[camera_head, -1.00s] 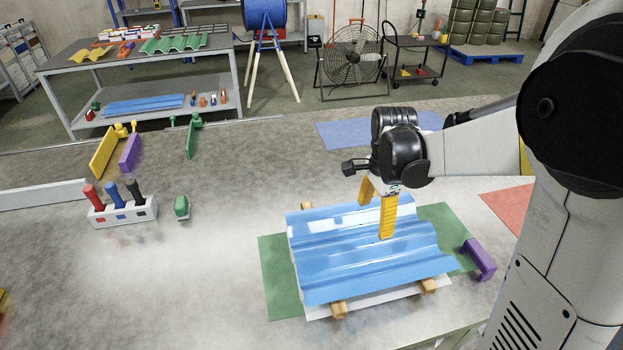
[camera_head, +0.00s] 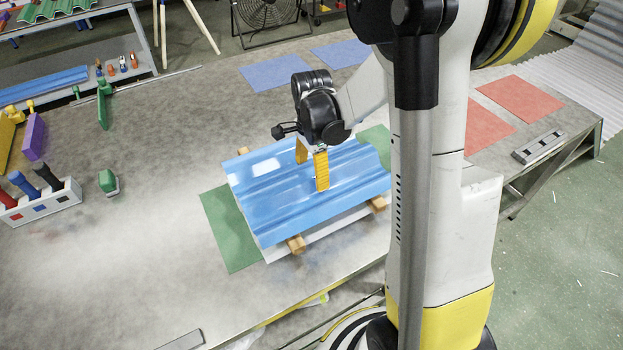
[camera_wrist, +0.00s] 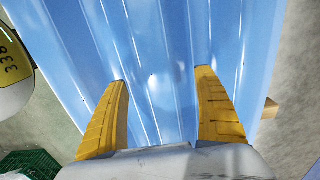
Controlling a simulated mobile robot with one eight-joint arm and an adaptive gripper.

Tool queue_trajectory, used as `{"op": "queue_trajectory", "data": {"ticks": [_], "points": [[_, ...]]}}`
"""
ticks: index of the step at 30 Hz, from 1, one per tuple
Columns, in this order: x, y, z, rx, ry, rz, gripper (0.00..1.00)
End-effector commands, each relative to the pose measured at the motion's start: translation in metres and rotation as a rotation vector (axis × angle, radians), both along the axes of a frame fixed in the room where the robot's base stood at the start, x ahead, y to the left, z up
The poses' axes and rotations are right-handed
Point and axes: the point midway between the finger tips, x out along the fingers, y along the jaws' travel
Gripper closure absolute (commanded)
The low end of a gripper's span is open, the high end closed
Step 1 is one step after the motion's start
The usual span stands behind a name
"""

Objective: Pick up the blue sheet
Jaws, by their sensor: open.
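The blue corrugated sheet (camera_head: 270,205) lies on wooden blocks over a white board on the table, above a green mat (camera_head: 228,232). My gripper (camera_head: 311,172) is over the middle of the sheet with its yellow fingers pointing down. In the wrist view my gripper (camera_wrist: 162,95) has its two fingers spread wide, with the ridges of the blue sheet (camera_wrist: 160,50) filling the space between and beyond them. Nothing is held. I cannot tell whether the fingertips touch the sheet. My arm hides the sheet's right end in the head view.
A white holder (camera_head: 42,204) with coloured handles and a green block (camera_head: 108,182) stand to the left. Blue mats (camera_head: 273,73) lie behind, red mats (camera_head: 521,101) to the right. A wooden block (camera_head: 296,244) shows under the sheet's front edge. The table left of the sheet is mostly clear.

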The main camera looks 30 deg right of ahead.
Motion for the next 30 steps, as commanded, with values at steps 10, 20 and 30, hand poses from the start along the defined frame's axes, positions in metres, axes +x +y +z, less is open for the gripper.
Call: {"op": "queue_trajectory", "data": {"ticks": [10, 20, 30], "points": [[0.000, 0.000, 0.000, 0.000, 0.000, 0.001, 0.65], [0.000, 0.000, 0.000, 0.000, 0.001, 0.001, 0.94], [-0.001, 0.000, 0.010, 0.000, 0.001, 0.001, 0.97]]}}
